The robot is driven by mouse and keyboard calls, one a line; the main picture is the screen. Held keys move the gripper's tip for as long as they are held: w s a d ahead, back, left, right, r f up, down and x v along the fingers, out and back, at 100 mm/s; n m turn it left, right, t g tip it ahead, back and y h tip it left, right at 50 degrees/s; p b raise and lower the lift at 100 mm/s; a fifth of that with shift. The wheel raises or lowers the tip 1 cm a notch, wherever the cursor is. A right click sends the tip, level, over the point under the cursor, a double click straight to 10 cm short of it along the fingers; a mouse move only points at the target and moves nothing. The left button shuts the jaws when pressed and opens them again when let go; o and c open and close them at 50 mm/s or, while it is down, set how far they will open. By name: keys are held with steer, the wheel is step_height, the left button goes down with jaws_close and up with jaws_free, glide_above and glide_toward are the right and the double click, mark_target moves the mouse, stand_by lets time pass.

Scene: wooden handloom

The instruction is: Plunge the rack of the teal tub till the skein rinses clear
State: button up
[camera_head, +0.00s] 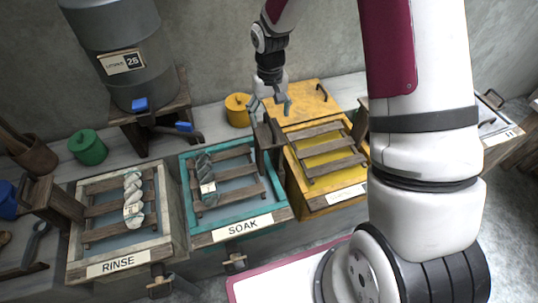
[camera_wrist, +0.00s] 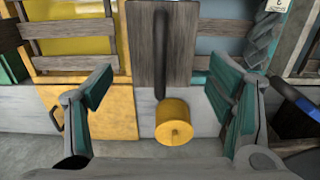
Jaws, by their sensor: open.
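The teal tub (camera_head: 282,213), labelled SOAK, stands mid-counter with grey-blue liquid. Its slatted wooden rack (camera_head: 226,153) carries a dark grey twisted skein (camera_head: 205,168) with a pale tag. The skein also shows at the upper right of the wrist view (camera_wrist: 262,40). An upright wooden board (camera_head: 266,152) stands between the teal and yellow tubs; I cannot tell which rack it belongs to. My gripper (camera_head: 270,105) is open and empty above that board. In the wrist view, its teal-padded fingers (camera_wrist: 160,92) are spread wide, with the board (camera_wrist: 142,45) and a dark bar (camera_wrist: 161,60) ahead between them.
A RINSE tub (camera_head: 168,245) with a pale skein (camera_head: 133,200) stands left. A yellow tub (camera_head: 325,204) with a lid (camera_head: 308,100) stands right. A yellow pot (camera_head: 237,110), green pot (camera_head: 88,147) and grey barrel (camera_head: 120,30) on a stand are behind.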

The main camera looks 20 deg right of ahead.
mark_target(270, 121)
steer(key=shift+f+b, duration=0.35)
steer(key=shift+f, duration=1.5)
jaws_close()
